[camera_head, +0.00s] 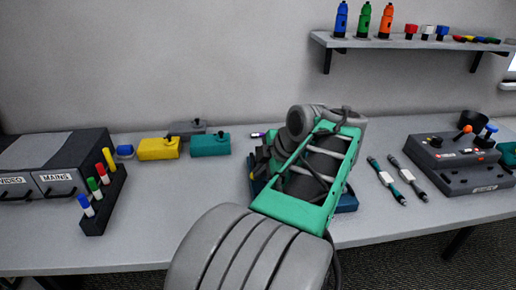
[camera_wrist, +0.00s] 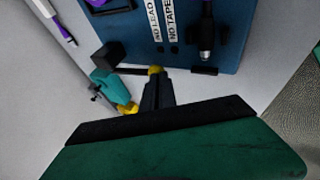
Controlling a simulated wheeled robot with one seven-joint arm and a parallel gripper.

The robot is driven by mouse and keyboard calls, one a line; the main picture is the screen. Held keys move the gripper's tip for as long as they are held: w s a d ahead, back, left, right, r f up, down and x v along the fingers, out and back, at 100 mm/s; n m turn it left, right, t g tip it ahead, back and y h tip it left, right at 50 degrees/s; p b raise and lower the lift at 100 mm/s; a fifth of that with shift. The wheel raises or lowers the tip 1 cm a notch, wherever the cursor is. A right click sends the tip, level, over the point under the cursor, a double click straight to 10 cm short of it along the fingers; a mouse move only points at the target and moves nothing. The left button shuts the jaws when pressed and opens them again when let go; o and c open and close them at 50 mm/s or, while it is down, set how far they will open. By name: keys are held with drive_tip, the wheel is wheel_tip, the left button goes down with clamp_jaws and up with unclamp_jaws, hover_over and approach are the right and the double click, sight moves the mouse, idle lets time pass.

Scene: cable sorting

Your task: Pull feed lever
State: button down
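In the wrist view, a dark rod with a yellow knob (camera_wrist: 155,70) extends along the lower edge of a blue board (camera_wrist: 200,20); it looks like the lever. The dark fingers of my gripper (camera_wrist: 158,84) are close together with their tips at this knob. Whether they grip it or only touch it cannot be told. A black and teal part (camera_wrist: 115,85) with a second yellow end lies just left of the fingers. In the head view, my green and grey arm hides the gripper and most of the blue board (camera_head: 347,203).
Two cable-like pens (camera_head: 387,180) lie right of my arm. A dark control box (camera_head: 455,165) with orange and blue knobs stands farther right. Yellow (camera_head: 158,149) and teal (camera_head: 210,145) boxes and a marker rack (camera_head: 104,200) stand left. The front left of the table is clear.

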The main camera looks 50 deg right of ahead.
drive_tip(key=shift+a+f, duration=0.1)
idle(0.3)
drive_tip(key=shift+r, duration=0.3)
drive_tip(key=a+p+v, duration=0.1)
drive_tip(key=p+v, duration=0.4)
drive_tip(key=v, duration=0.8)
drive_tip(key=shift+s, duration=0.2)
drive_tip(key=shift+r, duration=0.15)
